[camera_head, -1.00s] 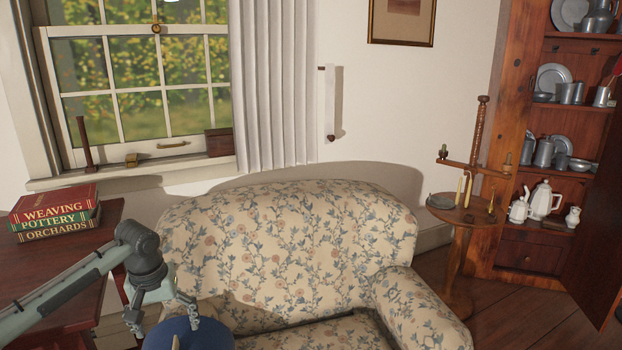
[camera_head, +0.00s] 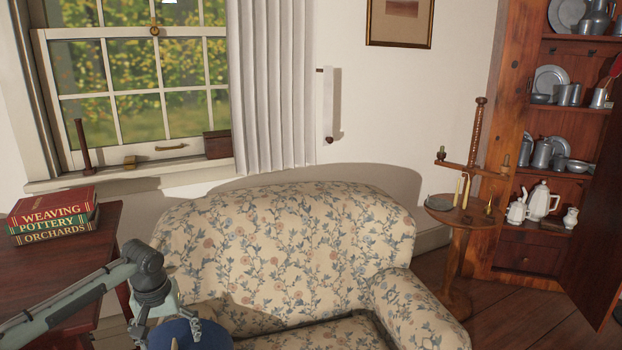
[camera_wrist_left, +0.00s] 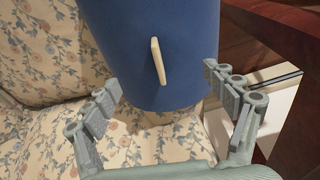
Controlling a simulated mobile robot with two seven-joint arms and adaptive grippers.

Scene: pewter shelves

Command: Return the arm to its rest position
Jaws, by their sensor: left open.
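My left arm comes in from the left in the head view and ends in the left gripper (camera_head: 166,329), low in the picture in front of the sofa. Its two grey fingers are spread apart. In the left wrist view the left gripper (camera_wrist_left: 160,84) is open and nothing is held between its fingers. A blue rounded object (camera_head: 204,336) with a pale strip on it shows beside the gripper. In the wrist view the blue object (camera_wrist_left: 185,60) lies beyond and between the fingers; I cannot tell whether they touch it. My right gripper is not in view.
A floral sofa (camera_head: 290,245) fills the middle. A dark table (camera_head: 50,265) with stacked books (camera_head: 52,215) is at the left. A small round stand (camera_head: 455,215) with candles is at the right, by a wooden cupboard (camera_head: 505,170) of pewter. Floor shows at the lower right.

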